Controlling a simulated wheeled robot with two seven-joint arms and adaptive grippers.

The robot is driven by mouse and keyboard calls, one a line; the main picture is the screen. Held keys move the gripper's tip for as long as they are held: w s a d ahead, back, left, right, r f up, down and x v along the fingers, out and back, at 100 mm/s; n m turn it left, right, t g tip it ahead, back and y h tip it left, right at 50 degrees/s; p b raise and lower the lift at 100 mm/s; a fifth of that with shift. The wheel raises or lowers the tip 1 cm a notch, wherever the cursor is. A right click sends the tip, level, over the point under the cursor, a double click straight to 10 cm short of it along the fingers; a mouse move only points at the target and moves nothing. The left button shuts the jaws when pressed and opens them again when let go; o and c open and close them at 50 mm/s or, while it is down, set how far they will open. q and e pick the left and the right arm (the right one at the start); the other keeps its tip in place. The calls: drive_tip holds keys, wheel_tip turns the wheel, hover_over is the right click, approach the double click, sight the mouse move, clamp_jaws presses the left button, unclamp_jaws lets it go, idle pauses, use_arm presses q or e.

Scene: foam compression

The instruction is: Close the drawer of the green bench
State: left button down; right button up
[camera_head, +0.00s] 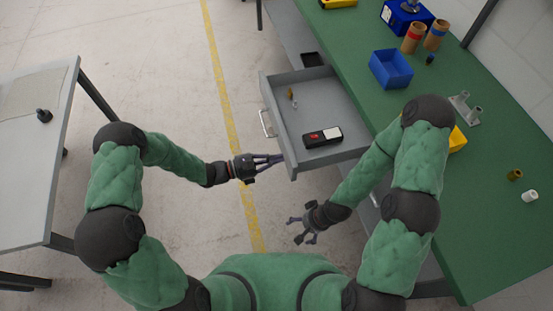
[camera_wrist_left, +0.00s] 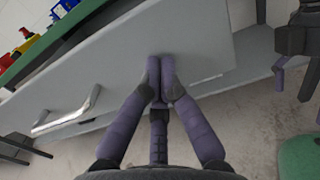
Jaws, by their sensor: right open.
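The grey drawer (camera_head: 350,150) of the green bench (camera_head: 470,205) stands pulled out to the left of the bench. It holds a black and red device and some small items. Its metal handle (camera_head: 266,123) is on the front panel, and the handle also shows in the left wrist view (camera_wrist_left: 68,115). My left gripper (camera_head: 280,160) is at the front panel near its lower end, below the handle. In the left wrist view its fingers (camera_wrist_left: 160,88) are together against the panel, with nothing seen between them. My right gripper (camera_head: 300,230) is open and empty below the drawer, apart from it.
On the bench stand a blue bin (camera_head: 391,69), cardboard tubes (camera_head: 413,38), a grey bracket (camera_head: 464,108) and a yellow bin (camera_head: 457,140) partly behind my right arm. A grey table (camera_head: 35,150) is at the left. The floor between is clear.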

use_arm(q)
drive_tip(key=shift+d, duration=0.1)
idle(0.3)
approach(355, 144)
drive_tip(key=a+r, duration=0.1)
drive_tip(key=s+a+r, duration=0.1)
drive_tip(key=a+r, duration=0.1)
drive_tip(key=a, duration=0.1)
drive_tip(key=shift+s+r, duration=0.1)
drive_tip(key=shift+s, duration=0.15)
drive_tip(key=b+x, duration=0.2)
drive_tip(key=x, duration=1.1)
drive_tip(key=shift+w+d, duration=0.15)
drive_tip(key=shift+d, duration=0.1)
drive_tip(key=shift+w+d+b, duration=0.15)
drive_tip(key=shift+d+b, duration=0.2)
drive_tip(key=shift+d, duration=0.1)
drive_tip(key=shift+r, duration=0.15)
drive_tip(key=shift+w+a, duration=0.1)
drive_tip(key=shift+a, duration=0.05)
